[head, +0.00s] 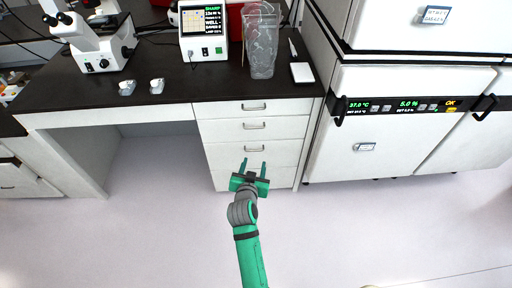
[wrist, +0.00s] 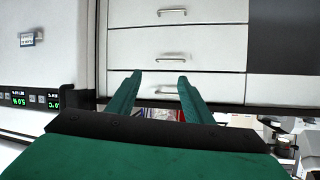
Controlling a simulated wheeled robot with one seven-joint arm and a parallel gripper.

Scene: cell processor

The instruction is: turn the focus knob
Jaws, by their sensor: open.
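A white microscope (head: 95,42) stands on the dark bench top at the upper left of the head view. Small dark round knobs (head: 103,63) show low on its front; I cannot tell which part is the focus knob. My gripper (head: 254,163) is open and empty, in front of the white drawers and well to the right of the microscope. In the wrist view my gripper (wrist: 158,80) has its two green fingers apart with nothing between them.
The drawer unit (head: 252,140) with several handles faces my gripper. An incubator (head: 385,135) stands at the right. A boxy device with a screen (head: 204,32), a clear container (head: 260,50) and two small white items (head: 157,86) are on the bench. The floor (head: 150,225) is clear.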

